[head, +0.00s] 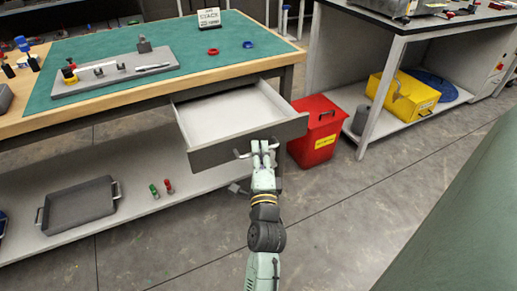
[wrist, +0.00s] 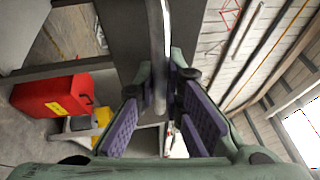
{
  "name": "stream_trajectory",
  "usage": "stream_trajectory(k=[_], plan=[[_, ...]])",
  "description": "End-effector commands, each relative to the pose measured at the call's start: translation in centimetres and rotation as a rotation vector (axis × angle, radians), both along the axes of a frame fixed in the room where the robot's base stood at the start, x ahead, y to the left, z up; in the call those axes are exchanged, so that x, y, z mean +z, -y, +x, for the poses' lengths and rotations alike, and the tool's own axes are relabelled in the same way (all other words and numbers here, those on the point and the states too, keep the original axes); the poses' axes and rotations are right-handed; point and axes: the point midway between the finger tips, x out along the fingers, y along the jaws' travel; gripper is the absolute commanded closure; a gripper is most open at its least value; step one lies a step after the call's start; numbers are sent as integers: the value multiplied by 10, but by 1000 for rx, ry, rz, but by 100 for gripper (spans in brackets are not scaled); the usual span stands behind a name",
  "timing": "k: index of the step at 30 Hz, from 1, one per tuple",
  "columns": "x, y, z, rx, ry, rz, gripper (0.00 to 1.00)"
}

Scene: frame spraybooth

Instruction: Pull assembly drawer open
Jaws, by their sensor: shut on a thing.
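The assembly drawer (head: 230,112) under the workbench is pulled partly out. Its pale inside looks empty. Its dark front (head: 218,153) carries a metal bar handle (head: 242,154). My gripper (head: 261,150) is at the middle of the drawer front, shut on the handle. In the wrist view the handle (wrist: 158,50) runs down between the two purple-padded fingers of my gripper (wrist: 165,110). The fingers hide part of the handle.
A red bin (head: 316,140) stands on the floor just right of the drawer. The workbench (head: 200,72) has a green mat with a grey tool plate. A grey tray (head: 78,208) lies on the lower shelf. The floor in front is clear.

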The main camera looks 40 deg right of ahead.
Motion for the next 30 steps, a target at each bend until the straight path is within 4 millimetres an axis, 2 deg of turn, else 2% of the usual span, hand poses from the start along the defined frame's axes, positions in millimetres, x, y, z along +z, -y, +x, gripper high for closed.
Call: stream_trajectory(k=[13, 14, 18, 26, 30], plan=[[0, 0, -1, 0, 2, 1, 100], [0, 0, -1, 0, 2, 1, 90], [0, 0, -1, 0, 1, 0, 82], [1, 0, -1, 0, 1, -1, 82], [12, 0, -1, -1, 3, -4, 82]])
